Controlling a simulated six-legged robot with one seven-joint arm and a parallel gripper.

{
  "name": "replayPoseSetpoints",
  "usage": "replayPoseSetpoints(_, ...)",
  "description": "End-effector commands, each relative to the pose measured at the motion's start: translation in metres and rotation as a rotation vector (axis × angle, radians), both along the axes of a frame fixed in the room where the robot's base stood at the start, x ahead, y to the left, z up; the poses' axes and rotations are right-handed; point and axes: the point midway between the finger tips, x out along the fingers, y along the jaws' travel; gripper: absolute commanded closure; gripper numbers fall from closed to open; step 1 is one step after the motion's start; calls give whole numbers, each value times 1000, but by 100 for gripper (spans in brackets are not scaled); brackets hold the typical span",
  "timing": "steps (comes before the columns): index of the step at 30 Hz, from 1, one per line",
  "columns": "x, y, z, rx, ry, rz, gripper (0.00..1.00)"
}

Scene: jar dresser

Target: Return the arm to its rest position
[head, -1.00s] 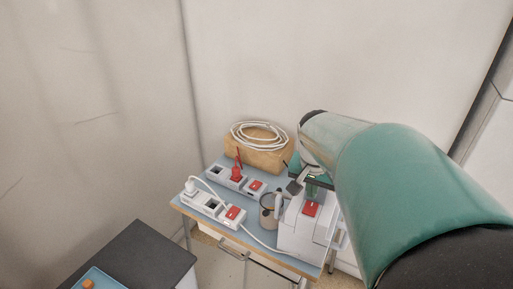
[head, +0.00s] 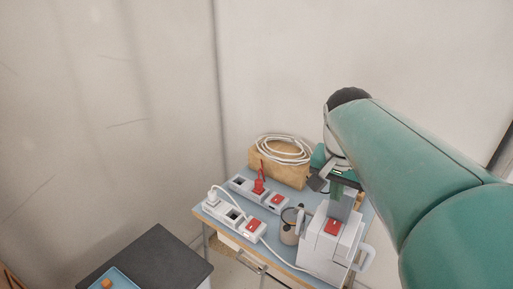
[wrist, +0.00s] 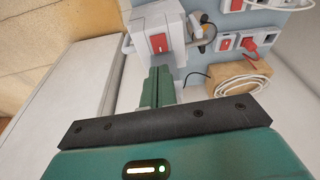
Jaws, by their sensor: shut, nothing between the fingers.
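My arm reaches in from the right side of the head view. My gripper (head: 342,196) points down at the white box-like device with a red switch (head: 330,235) on the blue-topped dresser (head: 237,215). In the wrist view my gripper (wrist: 158,72) shows its green fingers together, with nothing between them. The white device (wrist: 158,30) lies beyond the fingertips there. I cannot tell the exact gap between them.
Two power strips (head: 228,217) with red switches, a mug-like jar (head: 291,225) and a brown block with a coiled white cable (head: 284,150) crowd the dresser top. A dark cabinet (head: 160,262) with a blue tray (head: 118,279) stands at the lower left. Walls rise behind.

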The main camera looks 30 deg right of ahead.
Motion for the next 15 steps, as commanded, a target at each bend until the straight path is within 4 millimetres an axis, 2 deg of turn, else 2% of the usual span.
replayPoseSetpoints(5,0,0,0,0,0,0,100)
replayPoseSetpoints(8,3,8,-1,-2,-8,34,100)
replayPoseSetpoints(11,14,38,-5,-11,-36,173,100)
replayPoseSetpoints(14,27,92,-14,-32,-85,415,100)
replayPoseSetpoints(15,29,116,-19,-44,-107,523,100)
